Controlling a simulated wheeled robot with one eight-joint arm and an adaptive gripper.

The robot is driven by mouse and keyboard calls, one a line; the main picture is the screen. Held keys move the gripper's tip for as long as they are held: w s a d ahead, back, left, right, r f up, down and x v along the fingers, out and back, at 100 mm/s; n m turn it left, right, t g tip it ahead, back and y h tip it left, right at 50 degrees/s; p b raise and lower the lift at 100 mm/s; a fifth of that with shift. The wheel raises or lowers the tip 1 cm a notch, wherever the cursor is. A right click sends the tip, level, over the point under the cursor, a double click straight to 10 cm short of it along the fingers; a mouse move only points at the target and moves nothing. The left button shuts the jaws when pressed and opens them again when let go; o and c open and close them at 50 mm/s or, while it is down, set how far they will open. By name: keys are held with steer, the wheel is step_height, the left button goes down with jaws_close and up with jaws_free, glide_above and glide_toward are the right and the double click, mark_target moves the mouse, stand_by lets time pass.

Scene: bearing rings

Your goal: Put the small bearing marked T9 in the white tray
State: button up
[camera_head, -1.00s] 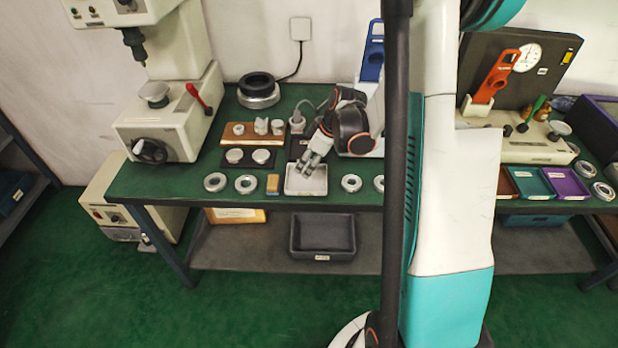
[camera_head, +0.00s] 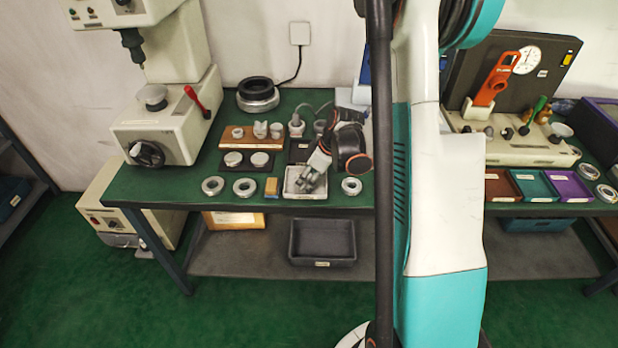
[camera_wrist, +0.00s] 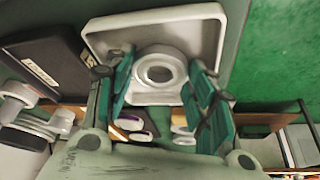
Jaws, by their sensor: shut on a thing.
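The white tray (camera_head: 305,196) stands at the front edge of the green bench. It also shows at the top of the wrist view (camera_wrist: 218,40). My gripper (camera_head: 307,184) points down at the tray. In the wrist view its teal fingers (camera_wrist: 157,78) are shut on a small pale bearing ring (camera_wrist: 159,57), which is over or in the tray. I cannot tell whether the ring touches the tray floor. No T9 mark can be read on it. In the head view the ring is too small to make out at my gripper.
Other rings lie left of the tray (camera_head: 213,186) (camera_head: 244,187) and right of it (camera_head: 351,186). A small tan block (camera_head: 271,188) stands close to the tray's left side. Behind are a dark pad with two discs (camera_head: 247,160) and a wooden block with parts (camera_head: 251,135).

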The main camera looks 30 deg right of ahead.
steer(key=shift+s+f, duration=0.15)
steer(key=shift+f, duration=0.15)
steer(key=shift+s+f, duration=0.1)
steer(key=o, duration=1.3)
steer(key=shift+o, duration=0.2)
steer(key=shift+w+f, duration=0.15)
steer(key=shift+w, duration=0.05)
steer(key=shift+r, duration=0.2)
steer(key=shift+r+p, duration=0.5)
steer(key=shift+r, duration=0.05)
steer(key=p+v, duration=0.3)
steer(key=v, duration=0.9)
steer(key=shift+p, duration=0.4)
